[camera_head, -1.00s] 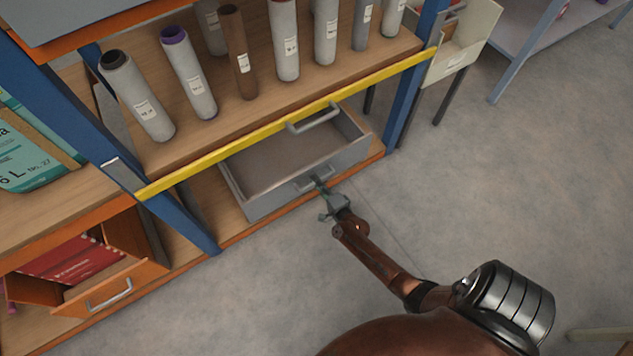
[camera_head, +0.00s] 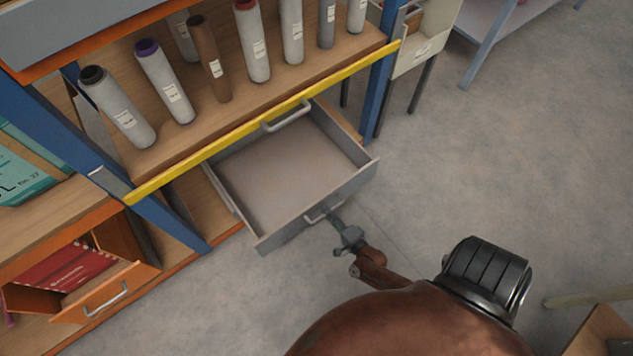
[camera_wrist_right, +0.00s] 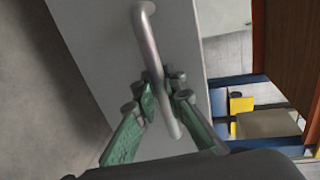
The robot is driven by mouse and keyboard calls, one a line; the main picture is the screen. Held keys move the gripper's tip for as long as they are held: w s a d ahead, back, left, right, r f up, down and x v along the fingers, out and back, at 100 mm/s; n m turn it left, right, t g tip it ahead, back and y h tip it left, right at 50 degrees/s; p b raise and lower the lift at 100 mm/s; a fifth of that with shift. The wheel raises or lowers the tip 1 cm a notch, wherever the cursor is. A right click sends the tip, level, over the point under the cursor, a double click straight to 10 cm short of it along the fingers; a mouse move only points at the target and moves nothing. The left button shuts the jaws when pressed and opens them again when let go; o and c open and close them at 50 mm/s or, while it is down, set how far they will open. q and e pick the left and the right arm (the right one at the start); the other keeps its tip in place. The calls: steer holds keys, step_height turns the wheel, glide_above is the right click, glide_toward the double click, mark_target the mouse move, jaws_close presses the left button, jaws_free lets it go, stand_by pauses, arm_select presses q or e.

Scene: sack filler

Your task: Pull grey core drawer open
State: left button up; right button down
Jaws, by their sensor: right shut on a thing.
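The grey core drawer (camera_head: 345,198) stands well out from the bottom level of the shelf unit, and its inside looks empty. Its front handle (camera_head: 318,212) is a pale metal bar. My right gripper (camera_head: 335,218) is at this handle, in front of the drawer. In the right wrist view, the green fingers of my right gripper (camera_wrist_right: 165,98) are shut around the handle bar (camera_wrist_right: 156,60), one on each side. The grey drawer front (camera_wrist_right: 100,35) lies behind the bar. My left gripper is in neither view.
A second handle (camera_head: 286,116) sits above, at the yellow shelf edge (camera_head: 240,137). Several cores stand on that shelf. An orange drawer (camera_head: 105,292) with red packs is open at lower left. Blue posts (camera_head: 377,95) frame the unit. Floor (camera_head: 480,170) to the right is clear.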

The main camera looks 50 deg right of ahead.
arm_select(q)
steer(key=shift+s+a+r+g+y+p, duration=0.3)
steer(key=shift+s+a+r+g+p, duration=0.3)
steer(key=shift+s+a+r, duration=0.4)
arm_select(e)
steer(key=f+v, duration=0.2)
steer(key=v, duration=0.8)
steer(key=shift+s+a, duration=0.15)
steer(key=shift+s, duration=0.35)
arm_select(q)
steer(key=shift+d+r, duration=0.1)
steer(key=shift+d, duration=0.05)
arm_select(e)
steer(key=c, duration=2)
jaws_free()
steer(key=v, duration=1.2)
